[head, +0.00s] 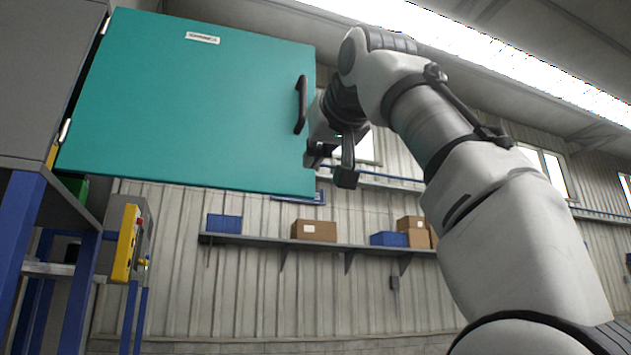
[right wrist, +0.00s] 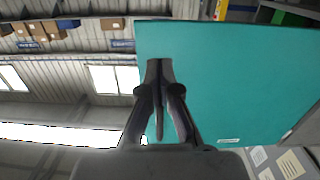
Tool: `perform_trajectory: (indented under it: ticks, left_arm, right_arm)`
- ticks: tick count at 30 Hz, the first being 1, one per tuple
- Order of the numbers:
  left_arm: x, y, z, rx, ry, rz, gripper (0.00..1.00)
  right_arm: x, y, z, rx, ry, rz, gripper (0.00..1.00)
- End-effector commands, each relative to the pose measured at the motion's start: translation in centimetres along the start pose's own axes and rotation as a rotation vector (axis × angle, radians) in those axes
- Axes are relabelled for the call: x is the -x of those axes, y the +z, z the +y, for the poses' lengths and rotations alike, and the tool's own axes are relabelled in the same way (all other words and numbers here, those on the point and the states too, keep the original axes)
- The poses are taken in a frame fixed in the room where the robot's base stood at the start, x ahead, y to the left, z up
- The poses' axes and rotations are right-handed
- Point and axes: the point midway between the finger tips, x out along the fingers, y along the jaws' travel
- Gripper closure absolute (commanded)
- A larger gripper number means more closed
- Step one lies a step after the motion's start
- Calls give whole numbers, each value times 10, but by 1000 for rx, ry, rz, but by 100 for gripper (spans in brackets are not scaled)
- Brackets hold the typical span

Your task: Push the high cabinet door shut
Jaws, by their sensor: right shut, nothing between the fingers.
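The teal cabinet door (head: 200,105) stands open in the head view, hinged at its left edge to the grey cabinet (head: 40,75). A black handle (head: 301,104) is near its right edge. My right gripper (head: 333,172) is just right of the door's free edge, near its lower corner. In the right wrist view the same gripper (right wrist: 160,64) is shut and empty, its tips overlapping the teal door (right wrist: 240,80) near one edge. I cannot tell whether the tips touch the door. My left gripper is not in view.
A wall shelf (head: 320,243) with blue bins and cardboard boxes (head: 313,231) runs behind, below the door. A yellow control box (head: 126,243) and blue posts (head: 78,290) stand below the cabinet at left. The space under the door looks clear.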

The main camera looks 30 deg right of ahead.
Motion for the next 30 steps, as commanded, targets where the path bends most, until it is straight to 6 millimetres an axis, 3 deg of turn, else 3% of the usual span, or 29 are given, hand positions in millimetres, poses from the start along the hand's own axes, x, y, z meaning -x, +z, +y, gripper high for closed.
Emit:
perform_trajectory:
  ticks: [1, 3, 7, 11, 24, 30]
  left_arm:
    - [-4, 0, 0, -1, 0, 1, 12]
    - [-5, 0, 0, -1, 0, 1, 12]
    - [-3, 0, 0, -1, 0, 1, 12]
    - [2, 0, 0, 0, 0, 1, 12]
    - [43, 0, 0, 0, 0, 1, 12]
    - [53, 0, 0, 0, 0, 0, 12]
  right_arm:
    - [31, -10, 10, -20, 10, 34, 100]
    - [60, -19, 19, -38, 19, 58, 100]
    - [70, -25, 25, -48, 24, 68, 100]
    - [51, -27, 25, -48, 24, 66, 100]
    - [-42, -37, 27, -47, 23, 66, 100]
    - [-64, -36, 27, -47, 23, 68, 100]
